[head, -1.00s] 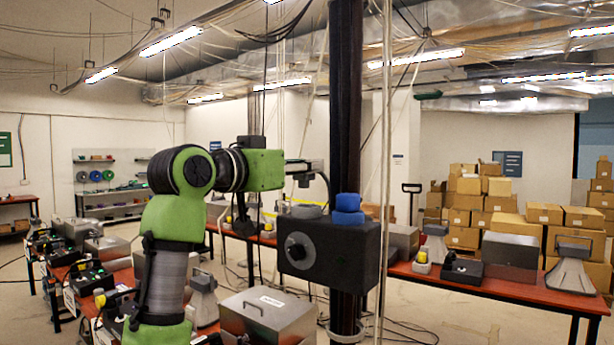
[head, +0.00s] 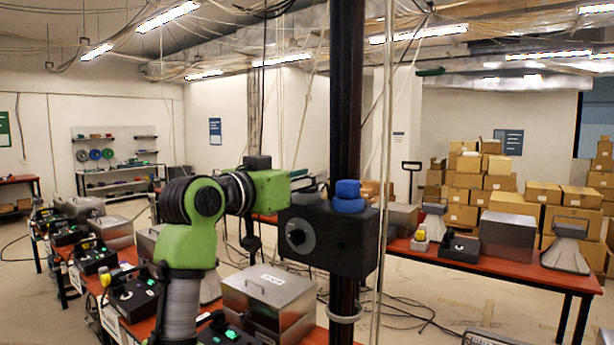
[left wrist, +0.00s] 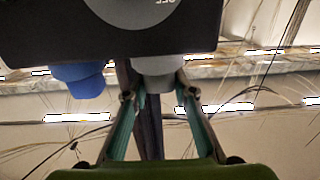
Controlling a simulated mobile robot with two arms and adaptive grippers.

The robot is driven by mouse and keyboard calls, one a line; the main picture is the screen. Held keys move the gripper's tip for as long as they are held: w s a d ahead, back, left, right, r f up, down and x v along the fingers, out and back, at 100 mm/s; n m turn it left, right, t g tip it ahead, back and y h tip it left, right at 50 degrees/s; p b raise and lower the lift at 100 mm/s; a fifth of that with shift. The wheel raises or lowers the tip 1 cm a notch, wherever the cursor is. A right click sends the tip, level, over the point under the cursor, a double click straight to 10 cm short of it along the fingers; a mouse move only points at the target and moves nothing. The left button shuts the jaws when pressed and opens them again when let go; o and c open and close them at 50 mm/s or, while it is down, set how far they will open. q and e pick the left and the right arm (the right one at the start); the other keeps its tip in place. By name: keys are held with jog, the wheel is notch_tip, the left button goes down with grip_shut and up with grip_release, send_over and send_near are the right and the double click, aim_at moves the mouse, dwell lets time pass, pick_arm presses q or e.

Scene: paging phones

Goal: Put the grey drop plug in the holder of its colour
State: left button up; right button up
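The grey drop plug (left wrist: 158,76) shows in the left wrist view, against a dark box (left wrist: 60,30) and between the fingertips of my left gripper (left wrist: 156,93). The fingers lie close along both its sides; whether they press on it I cannot tell. In the head view my left gripper (head: 309,187) reaches in just above the left part of the dark box (head: 335,240), by the dark column. The plug is mostly hidden there. A stepped blue piece (head: 348,197) sits on the box's top right; it also shows in the left wrist view (left wrist: 78,78). My right gripper is not in view.
A lidded metal case (head: 265,300) and dark devices (head: 133,295) stand on the red-topped table at left. The right table (head: 470,262) carries metal cases and a grey horn-shaped piece (head: 567,250). Pale cables hang right of the dark column (head: 346,100).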

pick_arm(q)
jog(key=shift+o, duration=1.3)
jog(key=shift+r, duration=0.1)
jog(key=shift+r, duration=0.15)
jog(key=shift+s+a, duration=0.15)
jog(key=b+v, duration=0.7)
jog(key=v, duration=0.4)
jog(key=shift+s+a, duration=0.2)
jog(key=shift+s, duration=0.1)
